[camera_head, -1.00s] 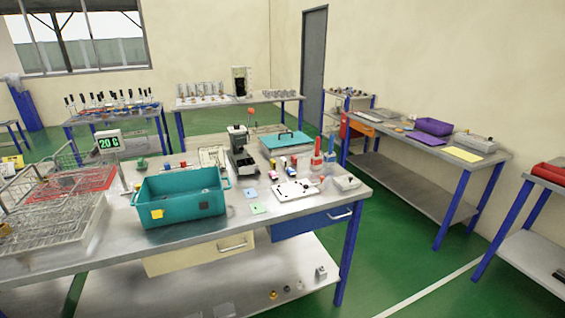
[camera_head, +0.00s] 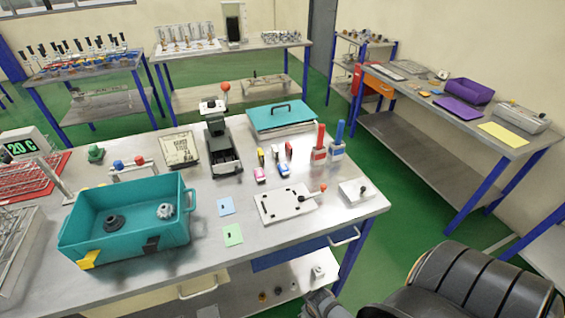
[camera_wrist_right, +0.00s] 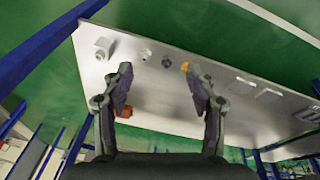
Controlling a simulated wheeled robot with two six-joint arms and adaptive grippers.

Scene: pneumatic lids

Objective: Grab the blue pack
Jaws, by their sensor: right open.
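A small pack with blue on it (camera_head: 283,169) lies on the main workbench, just right of a small pink pack (camera_head: 258,174). Both are small in the head view, so print and detail cannot be told. My right gripper (camera_wrist_right: 157,82) is open and empty in the right wrist view, over a grey shelf with small parts and away from the packs. In the head view, my dark right arm is at the lower right, beyond the workbench's front edge. The packs are not visible in the right wrist view. My left gripper is not in view.
Light blue (camera_head: 226,206) and green (camera_head: 233,235) cards lie in front. Bare metal surrounds the cards.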

